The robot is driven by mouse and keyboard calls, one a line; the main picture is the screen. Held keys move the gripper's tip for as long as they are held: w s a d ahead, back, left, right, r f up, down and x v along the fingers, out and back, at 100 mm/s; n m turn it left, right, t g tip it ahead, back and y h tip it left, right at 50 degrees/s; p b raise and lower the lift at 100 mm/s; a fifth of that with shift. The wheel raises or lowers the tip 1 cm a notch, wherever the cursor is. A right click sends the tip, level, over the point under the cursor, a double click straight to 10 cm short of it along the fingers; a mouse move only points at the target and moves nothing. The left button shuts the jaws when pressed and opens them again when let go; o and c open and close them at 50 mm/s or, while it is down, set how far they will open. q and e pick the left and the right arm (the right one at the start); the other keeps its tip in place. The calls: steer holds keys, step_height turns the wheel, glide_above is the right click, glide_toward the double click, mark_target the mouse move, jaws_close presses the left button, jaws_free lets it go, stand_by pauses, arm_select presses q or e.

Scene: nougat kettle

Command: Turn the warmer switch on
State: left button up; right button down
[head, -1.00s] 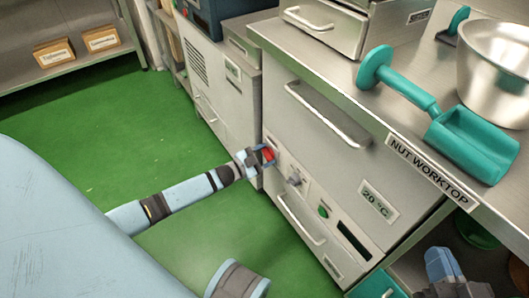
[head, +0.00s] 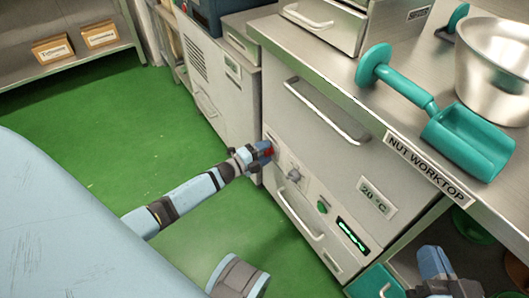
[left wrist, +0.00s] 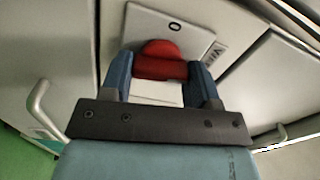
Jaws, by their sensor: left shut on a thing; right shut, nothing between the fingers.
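The red warmer switch (head: 268,153) is on the front panel of the grey cabinet under the worktop. My left gripper (head: 262,148) reaches it from the left and hides part of it. In the left wrist view the red switch (left wrist: 160,62) sits between the two blue fingers, on a pale plate (left wrist: 188,31) marked "O". My left gripper is shut on it. The display (head: 353,237) on the same panel is lit with green bars. My right gripper (head: 434,262) is at the lower right, shut and empty.
A grey knob (head: 294,175) and a green button (head: 322,206) are on the same panel. Bar handles (head: 327,112) stick out of the cabinet. A teal scoop (head: 440,120) and a steel bowl (head: 495,70) stand on the worktop. The green floor (head: 80,120) is clear at left.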

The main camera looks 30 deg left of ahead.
arm_select(q)
steer(key=shift+m, duration=0.8)
arm_select(e)
steer(key=shift+w+d+r, duration=0.1)
steer(key=shift+w, duration=0.1)
arm_select(q)
steer(key=o, duration=0.9)
steer(key=shift+s, duration=0.1)
steer(key=shift+p+v, duration=1.85)
steer(key=shift+v, duration=5)
arm_select(e)
steer(key=shift+m+t, duration=0.3)
steer(key=shift+t, duration=0.6)
steer(key=shift+s+r, duration=0.15)
steer(key=shift+r, duration=2.1)
arm_select(q)
steer(key=shift+f, duration=0.1)
